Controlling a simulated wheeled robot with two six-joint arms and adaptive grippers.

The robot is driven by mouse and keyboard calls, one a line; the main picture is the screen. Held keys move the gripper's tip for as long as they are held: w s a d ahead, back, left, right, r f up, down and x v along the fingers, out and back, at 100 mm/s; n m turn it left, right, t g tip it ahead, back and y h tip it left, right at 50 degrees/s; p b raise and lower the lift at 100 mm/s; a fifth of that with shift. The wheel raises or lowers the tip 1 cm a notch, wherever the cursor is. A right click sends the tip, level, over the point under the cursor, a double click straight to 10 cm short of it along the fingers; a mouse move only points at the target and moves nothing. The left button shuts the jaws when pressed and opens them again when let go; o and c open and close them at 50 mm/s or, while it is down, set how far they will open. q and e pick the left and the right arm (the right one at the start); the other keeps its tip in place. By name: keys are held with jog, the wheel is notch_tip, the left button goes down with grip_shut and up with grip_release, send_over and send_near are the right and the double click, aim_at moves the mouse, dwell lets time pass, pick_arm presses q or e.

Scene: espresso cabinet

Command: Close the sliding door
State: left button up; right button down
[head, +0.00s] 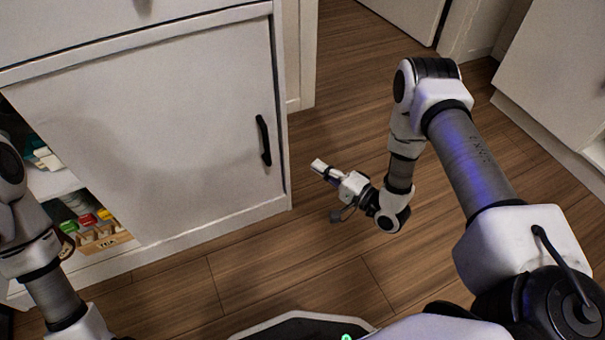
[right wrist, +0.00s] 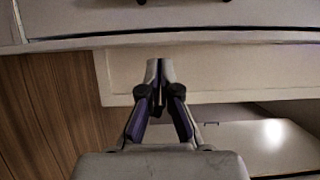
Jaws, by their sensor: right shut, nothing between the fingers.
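The white sliding door (head: 170,130) of the low cabinet stands at the right side of its frame in the head view. Its black vertical handle (head: 264,140) is near the door's right edge. An opening at the door's left shows shelves. My right gripper (head: 318,166) is shut and empty, to the right of the cabinet and handle, apart from both, above the floor. Its closed fingers also show in the right wrist view (right wrist: 159,80), in front of pale panels. My left arm comes in at the left edge, before the opening; its gripper cannot be made out.
The opening shows a lower shelf with colourful packets and a wooden tea box (head: 103,239). A drawer front (head: 120,20) lies above the door. The wooden floor (head: 330,260) is clear around my right gripper. Another white cabinet (head: 560,80) stands at the far right.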

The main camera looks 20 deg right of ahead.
jog(key=w+a+b, duration=0.5)
jog(key=w+a, duration=0.2)
jog(key=a, duration=0.1)
jog(key=shift+a, duration=0.1)
